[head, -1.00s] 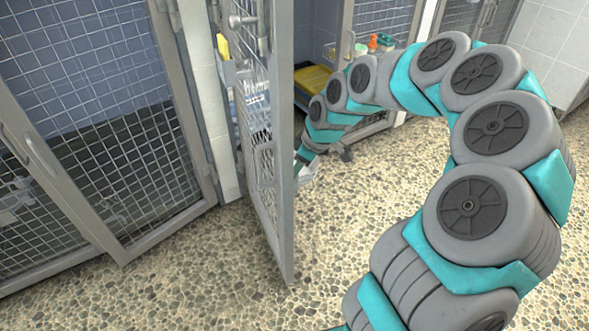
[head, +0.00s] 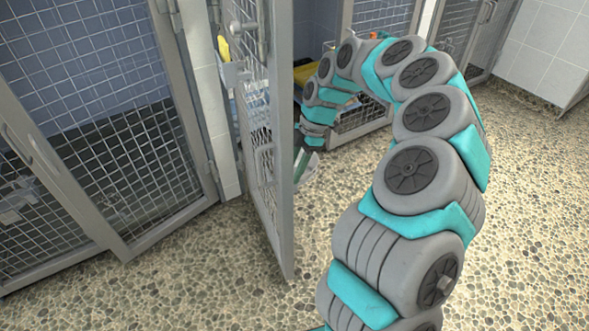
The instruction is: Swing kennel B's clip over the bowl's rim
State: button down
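An open mesh kennel door (head: 284,190) stands edge-on in the middle of the head view. My arm arches over from the right and its far end drops behind this door. A dark green piece (head: 302,165) shows just past the door's edge at the arm's end; it may be part of my gripper. The fingertips are hidden, so I cannot tell if they are open or shut. A pale grey rounded edge (head: 311,168) shows beside the green piece; I cannot tell if it is the bowl. No clip or kennel letter can be made out.
A closed mesh kennel (head: 110,130) fills the left. A yellow item (head: 223,48) is at the door post. Something yellow (head: 309,75) lies in the kennel behind the door. The pebbled floor (head: 540,220) is clear at the right.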

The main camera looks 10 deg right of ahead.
jog(key=shift+n+g, duration=0.3)
jog(key=shift+n, duration=0.5)
jog(key=c, duration=0.5)
grip_release()
jog(key=v, duration=0.7)
jog(key=shift+r+p, duration=0.35)
jog(key=shift+r, duration=0.05)
jog(key=shift+w, duration=0.1)
